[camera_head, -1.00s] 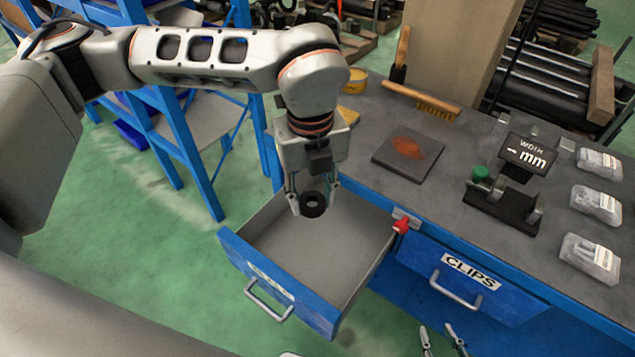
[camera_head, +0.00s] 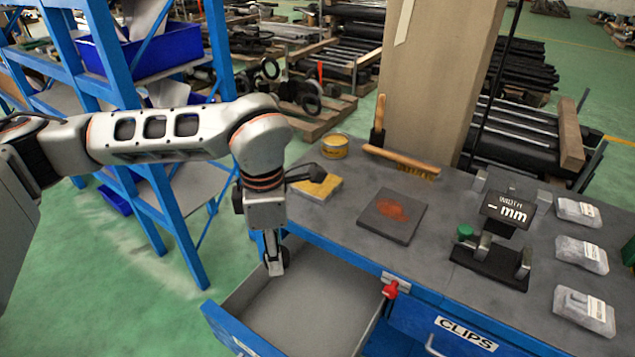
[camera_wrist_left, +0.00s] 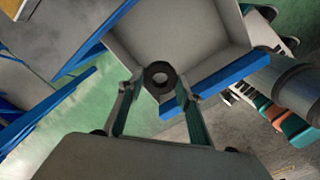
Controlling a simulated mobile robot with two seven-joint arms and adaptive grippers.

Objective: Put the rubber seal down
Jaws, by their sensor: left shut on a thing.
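The rubber seal (camera_wrist_left: 150,80) is a small black ring with a round hole. In the left wrist view it sits between the two fingertips of my left gripper (camera_wrist_left: 160,86), which is shut on it. In the head view my left gripper (camera_head: 275,265) points down at the left back corner of the pulled-out drawer (camera_head: 235,328). The seal is hidden or too hard to make out there. The drawer's grey interior also shows behind the seal in the left wrist view (camera_wrist_left: 195,35); the bare floor of it looks empty. My right gripper is not in view.
The grey bench holds a dark plate with an orange patch (camera_head: 390,215), a yellow block (camera_head: 318,188), a yellow tin (camera_head: 334,146), a brush (camera_head: 400,162), a width gauge (camera_head: 495,240) and clear packs (camera_head: 580,260). Blue shelving (camera_head: 150,170) stands left.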

